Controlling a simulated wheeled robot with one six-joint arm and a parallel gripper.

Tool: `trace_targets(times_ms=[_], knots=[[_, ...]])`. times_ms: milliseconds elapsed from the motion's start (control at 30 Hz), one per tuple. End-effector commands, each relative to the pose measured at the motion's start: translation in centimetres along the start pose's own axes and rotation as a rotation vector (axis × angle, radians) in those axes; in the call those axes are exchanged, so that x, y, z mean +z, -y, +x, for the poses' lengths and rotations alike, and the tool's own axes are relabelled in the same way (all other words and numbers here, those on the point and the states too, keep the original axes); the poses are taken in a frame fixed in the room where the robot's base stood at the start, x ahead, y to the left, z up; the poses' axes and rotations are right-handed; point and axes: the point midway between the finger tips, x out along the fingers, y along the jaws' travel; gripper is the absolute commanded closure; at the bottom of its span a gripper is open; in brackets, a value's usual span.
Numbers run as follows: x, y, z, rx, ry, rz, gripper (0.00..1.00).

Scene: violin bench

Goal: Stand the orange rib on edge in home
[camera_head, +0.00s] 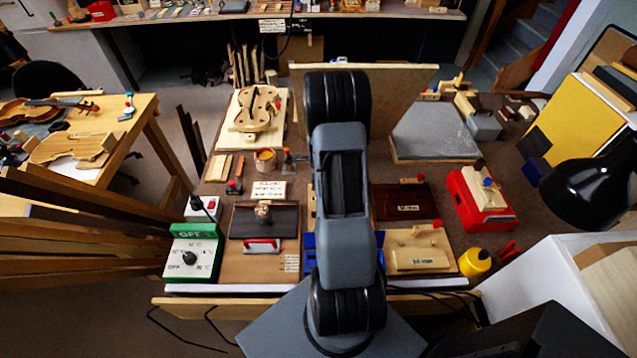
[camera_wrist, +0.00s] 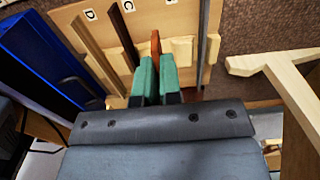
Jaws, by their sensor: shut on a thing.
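In the wrist view, my gripper (camera_wrist: 158,68), with teal finger pads, is shut on a thin orange-brown strip, the orange rib (camera_wrist: 155,40). The rib's end shows just past the pads, standing on edge; most of it is hidden between and behind my fingers. It is over or at a pale wooden board (camera_wrist: 150,17) marked with letters, D and C among them. I cannot tell whether the rib touches the board, or which place on it is home. In the head view my arm hides my gripper and the rib.
A blue bin (camera_wrist: 38,55) is at the left. A pale wooden piece (camera_wrist: 285,80) is at the right.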

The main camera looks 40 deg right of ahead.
Motion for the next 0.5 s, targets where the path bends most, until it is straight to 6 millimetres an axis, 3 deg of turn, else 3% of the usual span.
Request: trace_targets(times_ms=[500], knots=[[-0.1,0.0,3.1,0.001,0.000,0.008,1.00]])
